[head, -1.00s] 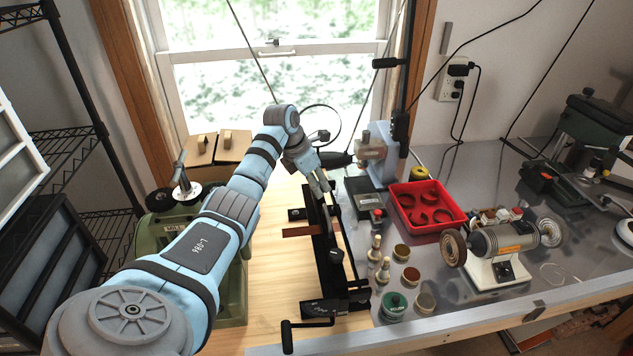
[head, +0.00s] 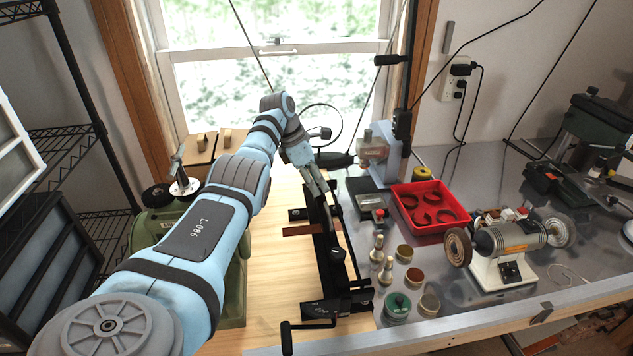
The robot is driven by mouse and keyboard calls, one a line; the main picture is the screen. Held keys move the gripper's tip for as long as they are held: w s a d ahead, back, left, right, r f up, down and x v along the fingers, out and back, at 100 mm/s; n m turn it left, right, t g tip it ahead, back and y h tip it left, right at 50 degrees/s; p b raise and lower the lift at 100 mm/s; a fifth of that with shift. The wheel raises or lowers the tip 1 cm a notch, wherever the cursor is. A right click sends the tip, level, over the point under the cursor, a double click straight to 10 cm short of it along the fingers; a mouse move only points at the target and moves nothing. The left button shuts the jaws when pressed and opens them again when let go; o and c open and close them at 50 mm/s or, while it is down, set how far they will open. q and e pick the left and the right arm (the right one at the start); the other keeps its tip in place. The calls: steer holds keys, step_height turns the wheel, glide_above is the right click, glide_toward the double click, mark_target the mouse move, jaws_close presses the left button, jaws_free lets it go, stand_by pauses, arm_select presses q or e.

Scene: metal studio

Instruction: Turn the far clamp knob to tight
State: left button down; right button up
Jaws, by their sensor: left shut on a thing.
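A black clamp fixture (head: 328,262) stands on the wooden bench top, with a crank handle at its near end and a brown strip across it. My left gripper (head: 322,190) points down at the far end of this fixture. Its fingers are closed together on something small there, which fits the far clamp knob; the fingers hide the knob, so its turn position cannot be read. My right gripper is not in view.
A red tray (head: 431,210) with ring-shaped parts, a bench grinder (head: 503,246), and small jars and bottles (head: 397,306) stand to the right. A green machine (head: 160,222) stands to the left. Bare wood (head: 272,290) lies left of the fixture.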

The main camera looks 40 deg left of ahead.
arm_select(q)
steer(key=c, duration=1.3)
jaws_free()
steer(key=shift+d, duration=0.1)
steer(key=v, duration=1.2)
